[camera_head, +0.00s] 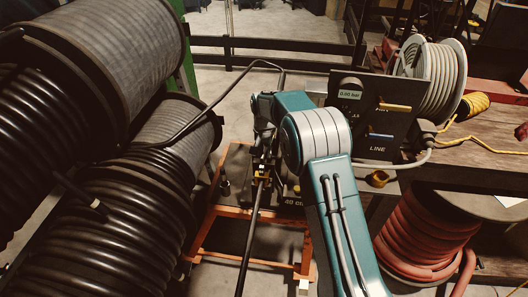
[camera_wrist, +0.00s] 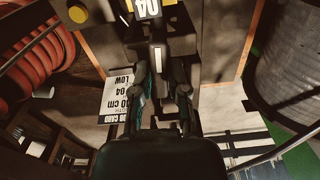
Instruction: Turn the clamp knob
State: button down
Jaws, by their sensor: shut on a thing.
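In the wrist view my gripper (camera_wrist: 160,80) has its two dark fingers on either side of a dark part with a pale upright stripe, which looks like the clamp knob (camera_wrist: 158,57). The fingers are shut on it; their contact points are dark and hard to make out. In the head view my gripper (camera_head: 263,150) reaches down over the crimper on an orange stand (camera_head: 235,212), and my arm hides much of it. A black hose (camera_head: 251,225) runs up to the crimper from the front. The knob cannot be made out in the head view.
Large black hose reels (camera_head: 110,45) stand close on the left. On the right are a dark panel (camera_head: 372,122) reading 0.00 bar, a wooden bench (camera_head: 480,148) and a red hose coil (camera_head: 425,235). A job card (camera_wrist: 116,98) lies beside the gripper.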

jog(key=m, duration=0.5)
jog(key=shift+s+f+m, duration=0.1)
jog(key=shift+m, duration=0.2)
jog(key=m, duration=0.4)
jog(key=shift+a+m, duration=0.1)
jog(key=shift+m, duration=0.2)
jog(key=c, duration=0.6)
grip_release()
jog(key=shift+c, duration=0.2)
jog(key=shift+a, duration=0.15)
